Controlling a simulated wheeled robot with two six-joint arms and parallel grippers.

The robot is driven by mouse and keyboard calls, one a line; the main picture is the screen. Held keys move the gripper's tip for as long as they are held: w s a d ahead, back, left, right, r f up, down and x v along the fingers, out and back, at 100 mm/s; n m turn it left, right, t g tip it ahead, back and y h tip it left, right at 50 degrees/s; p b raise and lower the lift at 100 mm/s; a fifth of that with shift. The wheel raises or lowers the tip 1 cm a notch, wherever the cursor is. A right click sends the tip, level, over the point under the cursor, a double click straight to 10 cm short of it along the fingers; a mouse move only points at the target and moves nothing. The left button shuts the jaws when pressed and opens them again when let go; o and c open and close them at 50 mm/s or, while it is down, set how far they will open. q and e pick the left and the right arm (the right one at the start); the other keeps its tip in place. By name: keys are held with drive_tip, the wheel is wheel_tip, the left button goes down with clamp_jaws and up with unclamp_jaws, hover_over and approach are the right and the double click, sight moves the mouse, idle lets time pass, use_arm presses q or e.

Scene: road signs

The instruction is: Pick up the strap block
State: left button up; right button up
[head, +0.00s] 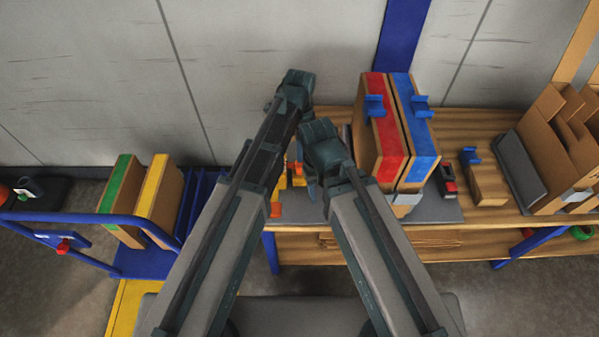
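A wooden block with a blue piece on top (485,178) stands on the right part of the wooden table, and it may be the strap block; I cannot confirm this. My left arm reaches up to the middle of the view, and its wrist end is near the table's left back corner. My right arm ends just right of and below it, left of the red-striped box. The fingers of both grippers are hidden or too unclear behind the arms, so their opening and any held thing cannot be made out. Both arms are well left of the wooden block.
Two upright boxes, red-striped (379,125) and blue-striped (419,125), stand mid-table. A small red and black item (447,181) is beside them. Cardboard dividers (560,140) fill the right end. Orange and yellow items (299,178) show between my arms. A blue cart (150,262) holds green- and yellow-striped boxes.

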sight(300, 164)
use_arm(q)
drive_tip(key=shift+f+b, duration=1.65)
drive_tip(key=shift+f, duration=0.6)
use_arm(e)
drive_tip(key=shift+f, duration=2.2)
drive_tip(key=shift+f, duration=0.1)
use_arm(q)
drive_tip(key=f+b, duration=0.5)
drive_tip(key=shift+s+f, duration=0.15)
drive_tip(key=shift+s, duration=0.05)
use_arm(e)
wheel_tip(300, 164, down, 5)
drive_tip(key=shift+f, duration=0.1)
use_arm(q)
clamp_jaws()
use_arm(e)
drive_tip(key=shift+r, duration=0.2)
